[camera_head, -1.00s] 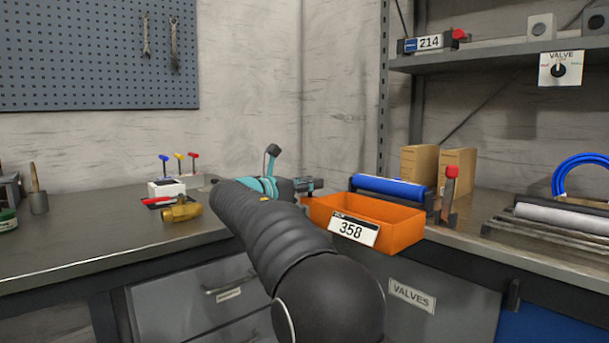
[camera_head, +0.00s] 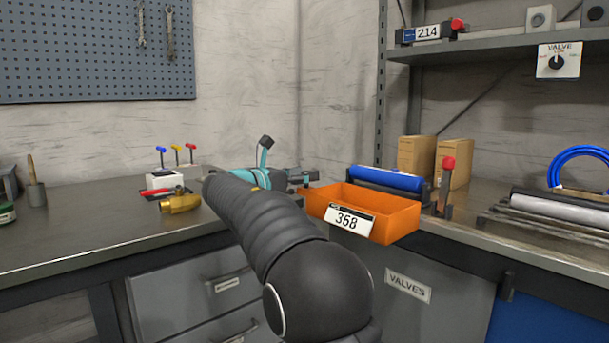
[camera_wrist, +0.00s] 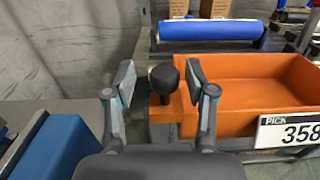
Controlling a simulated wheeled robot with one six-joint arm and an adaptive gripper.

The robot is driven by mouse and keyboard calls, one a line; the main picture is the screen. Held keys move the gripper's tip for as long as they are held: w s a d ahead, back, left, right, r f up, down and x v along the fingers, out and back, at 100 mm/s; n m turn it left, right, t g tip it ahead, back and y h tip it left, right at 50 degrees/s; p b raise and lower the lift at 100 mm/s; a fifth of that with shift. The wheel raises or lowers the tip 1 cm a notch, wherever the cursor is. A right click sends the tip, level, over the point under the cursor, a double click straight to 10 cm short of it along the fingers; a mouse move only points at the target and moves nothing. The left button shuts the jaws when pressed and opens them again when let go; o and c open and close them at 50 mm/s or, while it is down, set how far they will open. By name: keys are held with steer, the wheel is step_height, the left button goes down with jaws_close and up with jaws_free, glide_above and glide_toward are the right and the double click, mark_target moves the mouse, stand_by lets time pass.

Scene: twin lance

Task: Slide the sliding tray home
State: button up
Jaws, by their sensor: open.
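An orange open tray (camera_head: 400,222) with a white label reading 358 sits at the bench's front edge; I take it to be the sliding tray. It also shows in the wrist view (camera_wrist: 245,95), right of my gripper (camera_wrist: 159,76). My gripper's two fingers are apart. A black round knob (camera_wrist: 164,79) shows between them in the picture, in front of the tray's left end; I cannot tell whether either finger touches it. In the head view my gripper (camera_head: 308,178) is small and partly hidden, just left of the tray. The tray looks empty.
A blue roller (camera_head: 386,178) lies behind the tray. A red-topped upright (camera_head: 446,182) stands at its right, with cardboard boxes (camera_head: 416,156) behind. The bench between has clear space.

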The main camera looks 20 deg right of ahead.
steer(key=v, duration=1.1)
steer(key=shift+a, duration=0.25)
steer(key=s+d+f+m+g+y, duration=0.1)
steer(key=s+d+f+m+y, duration=0.25)
steer(key=s, duration=0.35)
steer(key=s+d+f+m+g+y, duration=0.1)
steer(key=s+d+f+m+y, duration=0.1)
steer(key=s+d+f+m, duration=0.3)
steer(key=s+d+f+m+g+y, duration=0.1)
steer(key=s+f+y, duration=0.2)
steer(key=s, duration=0.5)
steer(key=s+a+f+m+y, duration=0.3)
steer(key=s+f+m, duration=0.3)
steer(key=s, duration=0.3)
steer(key=s+a+f+m+t+y, duration=0.1)
steer(key=s+a+f+m+y, duration=0.2)
steer(key=s, duration=0.7)
step_height(320, 180, down, 6)
steer(key=m+y, duration=0.2)
steer(key=m, duration=0.2)
steer(key=shift+s+a+r, duration=0.2)
steer(key=shift+s+a, duration=0.05)
steer(key=shift+a, duration=0.15)
